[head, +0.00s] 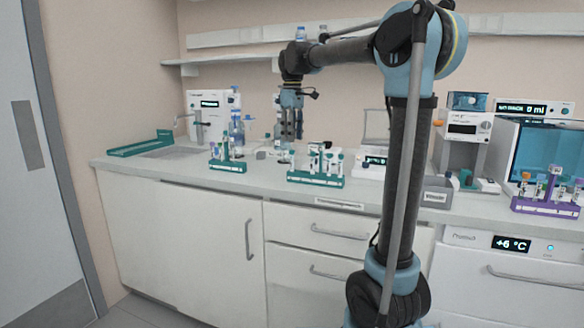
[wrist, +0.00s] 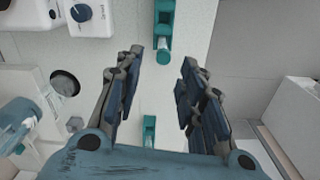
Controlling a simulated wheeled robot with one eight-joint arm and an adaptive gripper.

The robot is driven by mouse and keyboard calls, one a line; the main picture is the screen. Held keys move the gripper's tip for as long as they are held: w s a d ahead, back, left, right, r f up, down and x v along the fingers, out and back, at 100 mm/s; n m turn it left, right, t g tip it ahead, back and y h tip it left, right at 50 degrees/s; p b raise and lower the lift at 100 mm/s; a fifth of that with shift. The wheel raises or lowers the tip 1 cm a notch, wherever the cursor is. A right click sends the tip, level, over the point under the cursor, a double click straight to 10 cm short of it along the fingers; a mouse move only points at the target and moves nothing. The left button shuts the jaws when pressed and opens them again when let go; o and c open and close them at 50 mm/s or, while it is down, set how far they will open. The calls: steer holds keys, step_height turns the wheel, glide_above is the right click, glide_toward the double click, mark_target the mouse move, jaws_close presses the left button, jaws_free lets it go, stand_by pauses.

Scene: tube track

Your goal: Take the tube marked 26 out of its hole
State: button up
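My gripper (head: 289,133) hangs over the counter, between the left and middle racks in the head view. In the wrist view my gripper (wrist: 161,62) is open, with nothing between its fingers. A teal rack (head: 316,180) with several tubes stands in the middle of the counter. A smaller teal rack (head: 228,167) with tubes stands to its left. A purple rack (head: 545,208) with several tubes is at the far right. The number 26 is too small to read on any tube. In the wrist view a teal-capped tube (wrist: 163,52) shows beyond the fingertips.
A blue-capped bottle (head: 237,138) stands behind the left rack. A white dispenser machine (head: 208,112) is at the back left. A teal tray (head: 140,148) lies at the left end. A grey box (head: 437,192) stands right of my arm. A wall shelf (head: 225,70) runs above.

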mark_target(292, 162)
steer(key=f, duration=1.1)
steer(key=shift+s, duration=0.2)
steer(key=shift+c, duration=0.5)
jaws_close()
